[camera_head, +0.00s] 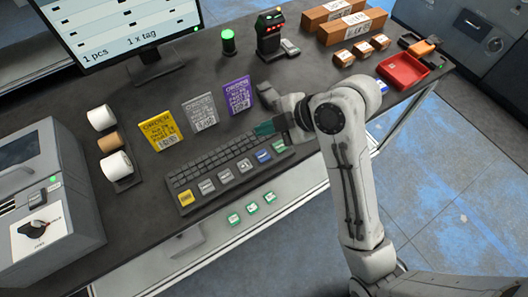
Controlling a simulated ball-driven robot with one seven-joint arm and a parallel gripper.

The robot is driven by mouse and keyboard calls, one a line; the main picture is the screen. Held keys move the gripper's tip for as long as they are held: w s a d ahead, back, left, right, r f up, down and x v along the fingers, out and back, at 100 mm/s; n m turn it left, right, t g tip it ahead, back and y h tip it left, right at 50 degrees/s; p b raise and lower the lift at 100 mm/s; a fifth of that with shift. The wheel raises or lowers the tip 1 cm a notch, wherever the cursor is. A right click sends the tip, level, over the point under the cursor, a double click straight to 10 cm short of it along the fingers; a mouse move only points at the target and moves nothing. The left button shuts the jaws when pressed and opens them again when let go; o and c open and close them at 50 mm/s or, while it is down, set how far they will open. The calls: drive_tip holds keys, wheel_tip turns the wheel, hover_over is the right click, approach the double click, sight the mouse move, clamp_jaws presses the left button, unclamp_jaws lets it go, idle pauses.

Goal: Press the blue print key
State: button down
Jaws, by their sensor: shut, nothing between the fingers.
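The blue key (263,156) sits near the right end of the front row of large keys on the dark keyboard (215,170). A green key (279,146) is to its right and grey keys (244,165) are to its left. My gripper (264,129) reaches in from the right with its teal tips over the keyboard's back right part. The tips are shut and empty, behind the blue key in the picture and apart from it. The blue key's top is in plain view. How high the tips are above the keys is hard to tell.
Yellow, grey and purple order cards (199,112) stand behind the keyboard. A monitor (125,30), a scanner (270,35) and a green-topped button (228,42) are at the back. A printer (45,200) is on the left. A red tray (402,71) is on the right.

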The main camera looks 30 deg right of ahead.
drive_tip(key=shift+f, duration=0.1)
drive_tip(key=b, duration=0.7)
hover_over(266, 157)
wheel_tip(266, 157, down, 7)
drive_tip(key=shift+r, duration=0.1)
drive_tip(key=shift+f+b, duration=0.45)
drive_tip(key=shift+f, duration=0.5)
drive_tip(key=shift+f, duration=0.1)
idle(0.8)
drive_tip(key=shift+f, duration=0.3)
drive_tip(key=shift+f+b, duration=0.35)
drive_tip(key=shift+f, duration=0.1)
idle(0.7)
drive_tip(key=shift+r, duration=0.1)
drive_tip(key=shift+r+p, duration=0.75)
drive_tip(key=shift+p, duration=0.15)
drive_tip(key=shift+r, duration=0.1)
